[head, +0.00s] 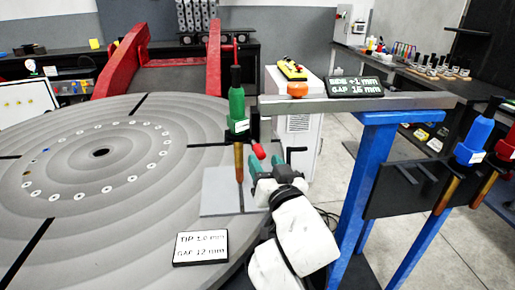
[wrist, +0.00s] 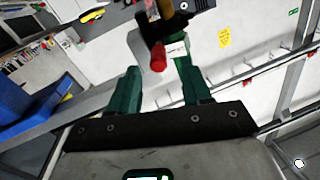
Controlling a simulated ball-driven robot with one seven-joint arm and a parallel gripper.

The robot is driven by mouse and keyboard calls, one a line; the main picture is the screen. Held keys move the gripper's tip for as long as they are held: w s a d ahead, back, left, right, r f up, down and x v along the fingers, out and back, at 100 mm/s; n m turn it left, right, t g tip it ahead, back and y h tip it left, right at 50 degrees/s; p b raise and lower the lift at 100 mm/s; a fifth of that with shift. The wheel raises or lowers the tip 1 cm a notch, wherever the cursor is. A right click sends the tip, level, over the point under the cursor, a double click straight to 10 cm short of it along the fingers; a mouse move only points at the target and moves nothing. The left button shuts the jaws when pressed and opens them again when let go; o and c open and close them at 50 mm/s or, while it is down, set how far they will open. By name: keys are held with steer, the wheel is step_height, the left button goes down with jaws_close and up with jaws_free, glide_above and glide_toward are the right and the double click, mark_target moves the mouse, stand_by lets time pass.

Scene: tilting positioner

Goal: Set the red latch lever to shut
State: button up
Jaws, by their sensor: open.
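The red latch lever (head: 258,151) is a short rod with a rounded red end, beside the green torch (head: 237,108) above the round table. In the wrist view the red lever (wrist: 158,58) points toward me, just beyond and between the fingertips. My gripper (head: 265,162) has green fingers, spread apart with nothing between them, just below and right of the lever. In the wrist view my gripper (wrist: 158,78) is also open. I cannot tell whether a finger touches the lever. The lever's pivot is partly hidden by the dark holder.
The green torch's copper tip points down at a grey plate (head: 215,190) on the round table (head: 75,215). A grey beam (head: 420,101) on a blue stand (head: 365,190) is to the right. Blue (head: 474,138) and red torches (head: 507,145) hang on a dark rack.

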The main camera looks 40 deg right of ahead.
mark_target(262, 157)
steer(key=p+x, duration=0.1)
steer(key=x, duration=0.5)
steer(key=shift+s, duration=0.1)
jaws_close()
stand_by(0.3)
